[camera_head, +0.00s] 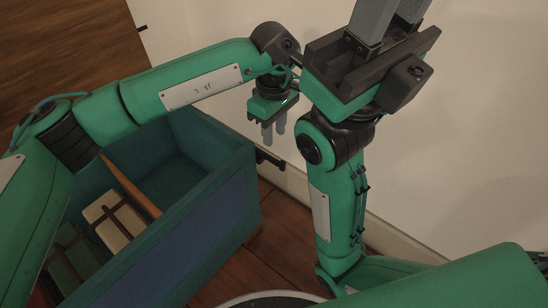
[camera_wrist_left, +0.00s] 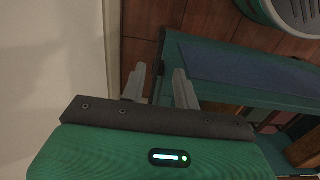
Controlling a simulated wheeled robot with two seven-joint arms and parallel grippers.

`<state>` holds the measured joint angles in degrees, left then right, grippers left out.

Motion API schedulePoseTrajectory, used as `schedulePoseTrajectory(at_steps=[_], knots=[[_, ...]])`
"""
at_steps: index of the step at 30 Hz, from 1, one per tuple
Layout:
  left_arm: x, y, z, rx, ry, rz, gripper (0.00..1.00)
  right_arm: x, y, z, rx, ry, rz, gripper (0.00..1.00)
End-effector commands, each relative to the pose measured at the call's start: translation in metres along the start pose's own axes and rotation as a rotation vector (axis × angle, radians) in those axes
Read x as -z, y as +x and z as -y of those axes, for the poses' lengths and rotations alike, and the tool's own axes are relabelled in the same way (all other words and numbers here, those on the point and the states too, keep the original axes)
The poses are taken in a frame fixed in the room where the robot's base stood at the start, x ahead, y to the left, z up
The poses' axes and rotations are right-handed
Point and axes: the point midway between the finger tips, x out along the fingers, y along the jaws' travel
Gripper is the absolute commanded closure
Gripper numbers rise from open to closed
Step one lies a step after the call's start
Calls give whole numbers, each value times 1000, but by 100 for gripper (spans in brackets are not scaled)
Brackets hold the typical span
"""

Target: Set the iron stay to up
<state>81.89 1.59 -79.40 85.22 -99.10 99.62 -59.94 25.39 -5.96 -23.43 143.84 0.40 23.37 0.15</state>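A short black metal piece (camera_head: 268,159), which may be the iron stay, sticks out at the far right end of a teal chest (camera_head: 236,172), beside the white wall. I cannot tell its setting. My left gripper (camera_head: 274,130) points down just above it, fingers apart with nothing seen between them; whether they touch it is unclear. In the left wrist view, the left gripper (camera_wrist_left: 159,88) shows a clear gap beside the chest (camera_wrist_left: 172,60). My right gripper (camera_head: 392,15) is raised at the top, its fingertips cut off by the frame.
The chest is open on top. It holds a cream block with dark straps (camera_head: 104,222) and a wooden bar (camera_head: 130,186). A brown wood panel (camera_head: 60,45) stands at upper left, with a small black piece (camera_head: 141,28) at its edge. Bare wood floor (camera_head: 275,235) lies right of the chest.

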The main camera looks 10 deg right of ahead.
Motion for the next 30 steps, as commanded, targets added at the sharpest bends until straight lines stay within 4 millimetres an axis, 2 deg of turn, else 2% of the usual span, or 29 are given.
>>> schedulePoseTrajectory(at_steps=[1, 3, 10, 16, 25, 26, 30], knots=[[0, 18, 0, 1, 0, 2, 69, 4, -4, 0, -5, 2, -14, 69], [0, 34, 0, 1, 0, 3, 69, 6, -1, 0, -9, 6, -26, 69], [0, 71, 0, 0, -1, 2, 69, 12, -2, 0, -20, 12, -46, 69], [0, 84, 0, 0, -1, 1, 69, 14, -5, 2, -22, 12, -49, 69], [0, 85, 0, -1, 0, 1, 69, 14, -5, 2, -22, 12, -50, 69], [0, 85, 0, -1, 0, 1, 73, 14, -5, 2, -22, 12, -50, 69], [0, 85, 0, -1, 0, 1, 100, 14, -5, 2, -22, 12, -50, 69]])
